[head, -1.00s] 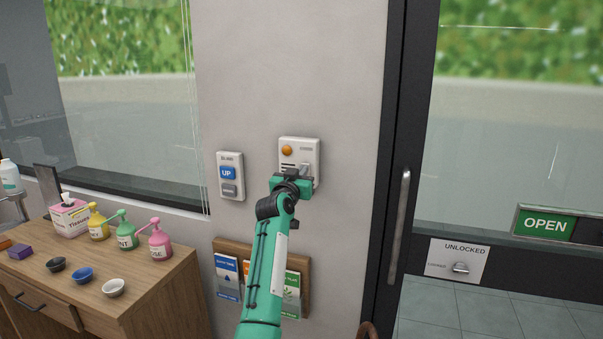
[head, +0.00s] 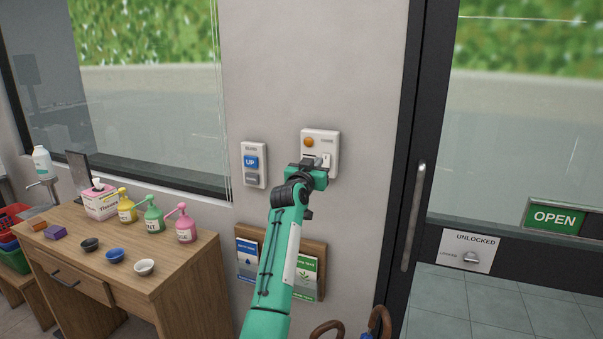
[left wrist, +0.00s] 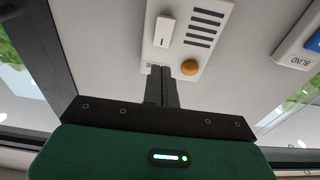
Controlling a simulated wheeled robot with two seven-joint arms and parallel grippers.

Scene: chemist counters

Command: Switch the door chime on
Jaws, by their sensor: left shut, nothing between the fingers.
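The door chime box (head: 334,140) is a white wall plate with an orange lamp (head: 308,142) and a pale switch (head: 326,160). My left gripper (head: 317,166) is in front of its lower part and hides some of it. In the left wrist view, the chime box (left wrist: 207,48) appears upside down, with the switch (left wrist: 164,31) and orange lamp (left wrist: 190,67) both clear. There my left gripper (left wrist: 159,72) is shut and empty, its tips overlapping the plate's label edge. I cannot tell whether they touch it. My right gripper is not in view.
A blind control (head: 254,164) with an UP button is left of the chime. A leaflet rack (head: 322,255) hangs below, partly behind my arm. The glass door's handle (head: 413,215) is on the right. A wooden counter (head: 190,262) holds pump bottles and bowls.

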